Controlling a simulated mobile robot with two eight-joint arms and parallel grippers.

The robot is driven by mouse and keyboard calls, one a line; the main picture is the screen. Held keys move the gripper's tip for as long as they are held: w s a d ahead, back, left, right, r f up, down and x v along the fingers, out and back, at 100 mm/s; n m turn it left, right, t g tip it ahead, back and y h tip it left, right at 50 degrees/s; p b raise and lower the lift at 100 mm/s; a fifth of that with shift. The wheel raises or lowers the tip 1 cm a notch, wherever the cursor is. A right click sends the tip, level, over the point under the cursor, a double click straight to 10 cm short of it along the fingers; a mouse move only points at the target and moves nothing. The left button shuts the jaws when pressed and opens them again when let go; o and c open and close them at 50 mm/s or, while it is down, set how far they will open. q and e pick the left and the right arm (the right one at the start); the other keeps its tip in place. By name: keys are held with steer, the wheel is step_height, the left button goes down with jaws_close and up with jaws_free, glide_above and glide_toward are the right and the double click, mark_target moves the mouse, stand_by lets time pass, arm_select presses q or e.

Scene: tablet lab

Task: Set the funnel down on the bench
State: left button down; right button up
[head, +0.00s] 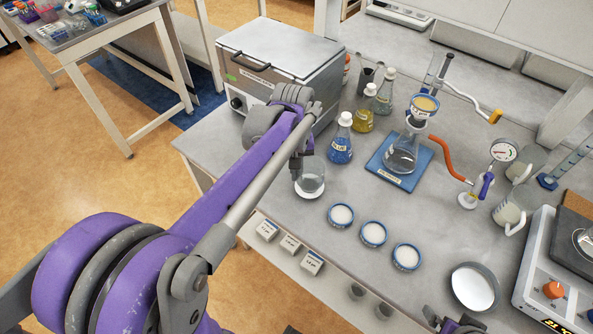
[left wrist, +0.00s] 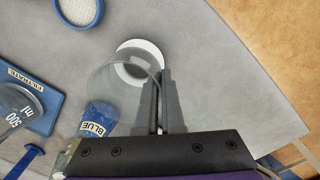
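The funnel (head: 311,181) is a clear, cup-shaped piece near the bench's front left edge. In the left wrist view the funnel (left wrist: 112,78) shows as a clear cylinder with a white ring at its far end. My left gripper (head: 296,172) is at its left side. In the left wrist view the fingers of my left gripper (left wrist: 160,95) are close together on the funnel's wall. The funnel is at or just above the bench (head: 262,178); I cannot tell if it touches. My right gripper (head: 452,325) is partly visible at the bottom edge, its fingers unclear.
A blue-liquid bottle (head: 341,142) stands close behind the funnel. Three blue-rimmed dishes (head: 341,216) lie to its right. A flask (head: 402,155) with a yellow-topped piece stands on a blue base. A grey lidded box (head: 275,70) is behind. Bare bench lies left of the funnel.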

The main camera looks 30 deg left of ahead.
arm_select(q)
steer(key=shift+f, duration=0.2)
arm_select(e)
steer(key=shift+f, duration=0.15)
arm_select(q)
steer(key=c, duration=1)
jaws_free()
steer(key=shift+c, duration=0.2)
steer(key=shift+r, duration=0.1)
